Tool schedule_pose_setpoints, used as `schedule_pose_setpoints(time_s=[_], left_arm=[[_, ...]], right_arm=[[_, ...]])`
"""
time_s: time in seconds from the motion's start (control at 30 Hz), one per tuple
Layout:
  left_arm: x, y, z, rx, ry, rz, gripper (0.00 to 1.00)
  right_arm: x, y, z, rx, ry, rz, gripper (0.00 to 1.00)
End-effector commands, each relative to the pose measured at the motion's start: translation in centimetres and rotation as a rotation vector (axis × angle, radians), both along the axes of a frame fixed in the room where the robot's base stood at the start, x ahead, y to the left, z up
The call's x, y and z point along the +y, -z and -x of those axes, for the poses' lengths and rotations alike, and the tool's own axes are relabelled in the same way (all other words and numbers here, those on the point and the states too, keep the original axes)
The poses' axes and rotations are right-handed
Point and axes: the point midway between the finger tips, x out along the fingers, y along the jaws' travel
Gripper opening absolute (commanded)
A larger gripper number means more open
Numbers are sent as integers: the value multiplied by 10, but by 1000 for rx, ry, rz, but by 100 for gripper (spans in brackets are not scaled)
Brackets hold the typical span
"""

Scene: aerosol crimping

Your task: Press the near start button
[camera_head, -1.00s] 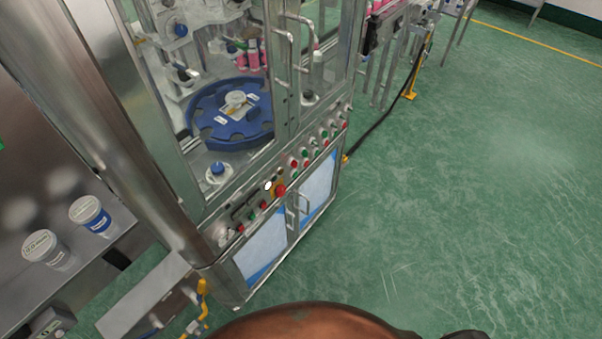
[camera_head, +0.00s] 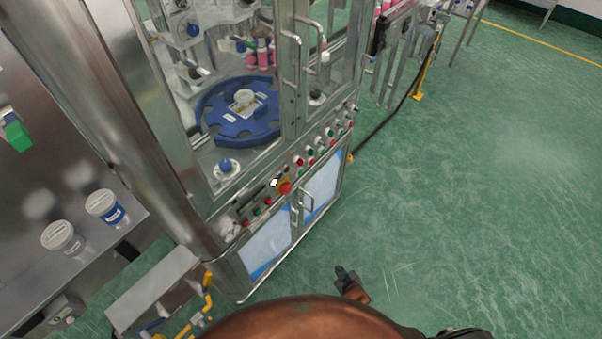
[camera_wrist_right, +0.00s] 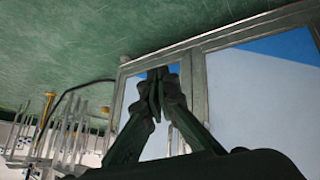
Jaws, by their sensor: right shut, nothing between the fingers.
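The crimping machine's button panel (camera_head: 274,202) slopes along its front, with small red and green buttons in a row. No label can be read, so I cannot tell which is the near start button. My right gripper (camera_head: 345,274) is shut and empty, low in front of the cabinet and apart from the panel. In the right wrist view its closed fingertips (camera_wrist_right: 158,78) overlap the cabinet's front, and no button shows there. My left gripper is not in view.
A red emergency stop (camera_head: 285,188) on a yellow base projects mid-panel. A blue turntable (camera_head: 239,118) stands inside the machine. Two lidded cups (camera_head: 104,207) stand at left.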

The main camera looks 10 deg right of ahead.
Motion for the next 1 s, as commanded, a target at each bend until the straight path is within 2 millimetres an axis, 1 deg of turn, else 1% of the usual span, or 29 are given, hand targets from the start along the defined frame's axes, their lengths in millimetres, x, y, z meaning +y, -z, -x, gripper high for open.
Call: schedule_pose_setpoints(time_s=[0.03,0.07,0.1,0.17,0.2,0.27,0.3,0.37,0.4,0.5,0.6,0.7,0.77,0.83,1.0], left_arm=[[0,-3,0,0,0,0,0],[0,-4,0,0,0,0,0],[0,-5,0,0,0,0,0],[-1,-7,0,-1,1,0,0],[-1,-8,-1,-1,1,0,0],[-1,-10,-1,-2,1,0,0],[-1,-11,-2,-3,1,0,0],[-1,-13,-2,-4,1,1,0],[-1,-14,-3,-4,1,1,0],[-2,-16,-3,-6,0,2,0],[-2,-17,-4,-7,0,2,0],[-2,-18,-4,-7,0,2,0],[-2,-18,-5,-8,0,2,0],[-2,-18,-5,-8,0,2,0],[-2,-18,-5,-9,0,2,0]], right_arm=[[6,-28,-27,-53,-5,6,0],[8,-43,-41,-81,-9,13,0],[11,-63,-58,-118,-14,21,0],[15,-94,-83,-175,-17,34,0],[17,-116,-99,-212,-20,42,0],[21,-150,-121,-271,-22,55,0],[23,-173,-134,-308,-22,64,0],[25,-206,-151,-362,-20,77,0],[26,-227,-161,-396,-19,87,0],[28,-274,-180,-468,-13,104,0],[29,-309,-192,-522,-8,119,0],[29,-330,-199,-555,-3,127,0],[29,-337,-200,-566,-1,131,0],[29,-340,-201,-572,-1,133,0],[30,-340,-201,-572,-1,133,0]])
